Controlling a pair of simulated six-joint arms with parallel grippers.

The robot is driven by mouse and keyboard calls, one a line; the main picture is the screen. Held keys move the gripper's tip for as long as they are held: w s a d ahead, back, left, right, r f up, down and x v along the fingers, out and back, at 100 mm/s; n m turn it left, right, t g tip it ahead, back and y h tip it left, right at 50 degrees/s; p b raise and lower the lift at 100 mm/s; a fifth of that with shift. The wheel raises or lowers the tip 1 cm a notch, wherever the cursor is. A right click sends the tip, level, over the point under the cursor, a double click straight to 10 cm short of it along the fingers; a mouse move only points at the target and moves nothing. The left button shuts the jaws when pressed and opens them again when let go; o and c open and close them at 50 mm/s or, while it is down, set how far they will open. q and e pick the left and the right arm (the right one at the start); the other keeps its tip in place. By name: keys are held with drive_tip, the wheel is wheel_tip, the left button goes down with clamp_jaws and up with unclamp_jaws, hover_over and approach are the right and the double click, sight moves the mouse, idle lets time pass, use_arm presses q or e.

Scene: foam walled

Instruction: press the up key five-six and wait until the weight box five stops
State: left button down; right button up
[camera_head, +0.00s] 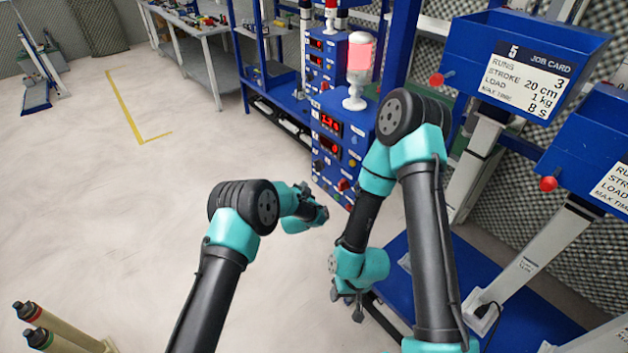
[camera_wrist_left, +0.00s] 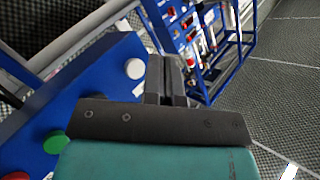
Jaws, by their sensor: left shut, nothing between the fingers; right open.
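Weight box five (camera_head: 471,50) is the blue box with the "5 JOB CARD" label, at the upper right on a grey post. The blue control panel (camera_head: 354,141) stands at centre with red lit displays and small buttons. My left gripper (camera_head: 321,214) is shut and empty, low in front of the panel. In the left wrist view its fingers (camera_wrist_left: 166,75) are together just right of a white button (camera_wrist_left: 134,69); contact cannot be told. A green button (camera_wrist_left: 55,143) and a red one (camera_wrist_left: 15,176) show there too. Key labels are unreadable. My right gripper (camera_head: 348,305) is open and empty, lower right.
A second blue box (camera_head: 592,128) with a job card stands at the right. A lamp (camera_head: 358,60) lit pinkish red tops the panel. A blue base plate (camera_head: 525,318) lies below the posts. Floor is free at left; tubes (camera_head: 50,340) stand at the lower left.

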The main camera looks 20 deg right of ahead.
use_arm(q)
drive_tip(key=a, duration=0.1)
drive_tip(key=s+a, duration=0.1)
drive_tip(key=a, duration=0.1)
drive_tip(key=shift+s+a, duration=0.1)
drive_tip(key=shift+a, duration=0.05)
idle(0.8)
drive_tip(key=s+a+f+n+g+y, duration=0.1)
drive_tip(key=s+a+f+n+g, duration=0.2)
drive_tip(key=a, duration=0.5)
drive_tip(key=s+a+f+n+g+y, duration=0.1)
drive_tip(key=s+a+f, duration=0.25)
drive_tip(key=a, duration=0.55)
drive_tip(key=s+a+f+n+g+y, duration=0.1)
drive_tip(key=s+a+f+n+g, duration=0.15)
drive_tip(key=s+a, duration=0.4)
drive_tip(key=s+a+r+n+g, duration=0.1)
drive_tip(key=s+a+n+g, duration=0.2)
drive_tip(key=s+a, duration=0.6)
drive_tip(key=s+a+n+g, duration=0.4)
drive_tip(key=s+a, duration=0.5)
drive_tip(key=s, duration=0.7)
drive_tip(key=shift+s+a+r+n, duration=0.35)
drive_tip(key=shift+s, duration=0.05)
